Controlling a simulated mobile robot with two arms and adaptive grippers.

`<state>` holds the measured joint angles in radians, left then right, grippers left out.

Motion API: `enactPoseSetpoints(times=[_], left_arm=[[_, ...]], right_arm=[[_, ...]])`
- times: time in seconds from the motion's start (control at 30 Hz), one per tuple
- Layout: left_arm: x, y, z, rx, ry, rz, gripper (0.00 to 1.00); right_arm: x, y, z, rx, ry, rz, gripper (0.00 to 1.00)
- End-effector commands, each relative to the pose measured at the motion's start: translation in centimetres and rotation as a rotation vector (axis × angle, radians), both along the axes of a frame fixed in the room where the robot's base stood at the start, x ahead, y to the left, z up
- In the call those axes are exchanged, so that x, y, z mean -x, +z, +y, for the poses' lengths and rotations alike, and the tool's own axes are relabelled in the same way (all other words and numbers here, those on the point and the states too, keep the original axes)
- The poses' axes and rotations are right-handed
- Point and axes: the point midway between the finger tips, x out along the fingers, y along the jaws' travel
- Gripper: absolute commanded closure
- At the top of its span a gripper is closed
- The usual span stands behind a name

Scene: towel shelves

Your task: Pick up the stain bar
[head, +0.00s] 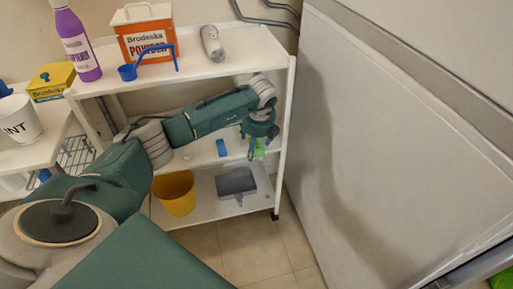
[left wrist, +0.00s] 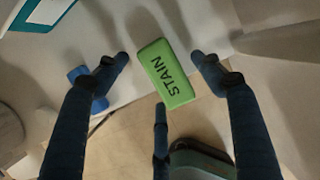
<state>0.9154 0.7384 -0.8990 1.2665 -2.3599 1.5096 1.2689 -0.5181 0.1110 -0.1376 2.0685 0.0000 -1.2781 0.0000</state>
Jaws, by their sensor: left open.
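The stain bar (left wrist: 165,73) is a green block with the dark word STAIN on it. It lies on the middle shelf, close to the shelf's edge in the left wrist view. In the head view only a bit of its green (head: 259,148) shows under my left gripper (head: 258,137). In the left wrist view my left gripper (left wrist: 160,62) is open, with one finger on each side of the bar and a third finger below it. The fingers look apart from the bar. My right gripper is not in view.
A blue block (head: 221,147) lies left of the bar. A yellow bucket (head: 175,193) and grey dustpan (head: 236,183) stand below. A large white panel (head: 390,150) is at right.

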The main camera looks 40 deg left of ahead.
Motion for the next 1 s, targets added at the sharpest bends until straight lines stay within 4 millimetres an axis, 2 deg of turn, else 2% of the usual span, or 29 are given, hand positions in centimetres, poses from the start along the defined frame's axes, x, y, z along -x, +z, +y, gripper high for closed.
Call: enactPoseSetpoints(times=[0.17,0.43,0.77,1.0], left_arm=[[0.0,0.0,0.0,0.0,-0.001,0.0,0.32],[0.0,0.0,0.0,0.0,-0.001,0.0,0.84],[0.0,0.4,0.0,0.0,0.0,-0.001,0.84],[-0.1,2.4,0.0,0.0,-0.001,-0.003,0.84]], right_arm=[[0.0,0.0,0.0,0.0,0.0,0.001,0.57],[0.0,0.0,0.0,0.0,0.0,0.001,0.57],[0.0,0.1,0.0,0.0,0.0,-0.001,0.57],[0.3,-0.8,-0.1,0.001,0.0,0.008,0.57]])
